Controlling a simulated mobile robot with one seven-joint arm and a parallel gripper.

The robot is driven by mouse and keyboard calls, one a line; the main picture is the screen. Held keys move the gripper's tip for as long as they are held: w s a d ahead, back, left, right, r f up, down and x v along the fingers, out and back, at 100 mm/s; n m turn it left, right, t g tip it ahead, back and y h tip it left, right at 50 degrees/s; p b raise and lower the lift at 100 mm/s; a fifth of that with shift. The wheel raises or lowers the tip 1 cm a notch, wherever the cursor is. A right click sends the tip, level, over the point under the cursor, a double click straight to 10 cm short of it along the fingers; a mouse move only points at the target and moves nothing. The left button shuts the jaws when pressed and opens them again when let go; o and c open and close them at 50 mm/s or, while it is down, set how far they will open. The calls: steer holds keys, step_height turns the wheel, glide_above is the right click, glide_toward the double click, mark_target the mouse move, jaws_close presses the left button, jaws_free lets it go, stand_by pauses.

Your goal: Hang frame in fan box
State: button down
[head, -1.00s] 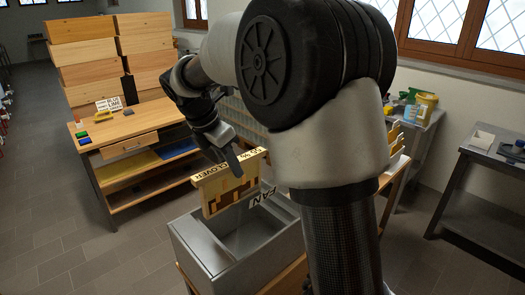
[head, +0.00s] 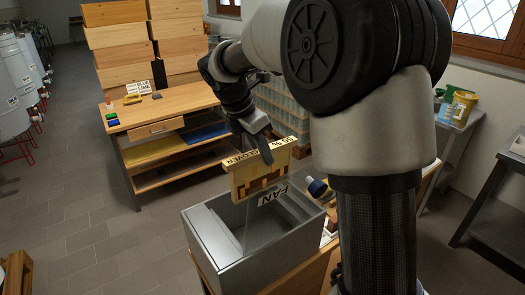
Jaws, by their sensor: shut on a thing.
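The frame (head: 259,178) is a yellowish wooden frame with "CLOVER" lettered on its top bar and a dark pattern on its face. My gripper (head: 262,150) is shut on its top bar and holds it upright. The fan box (head: 222,252) is a grey open-topped metal box with a "FAN" label. It stands below the frame on a wooden stand. The frame's lower part overlaps the box's far rim in the picture. I cannot tell whether its lower edge is inside the box. My arm covers part of the area to the right.
A wooden workbench (head: 165,108) with small items and signs stands at the back left, with stacked wooden boxes (head: 119,50) behind it. A grey side table (head: 497,165) is at the right. Metal tanks (head: 12,70) line the far left.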

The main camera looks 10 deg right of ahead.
mark_target(263, 169)
steer(key=shift+f+b, duration=1.55)
steer(key=shift+f, duration=1.3)
steer(key=shift+p, duration=0.95)
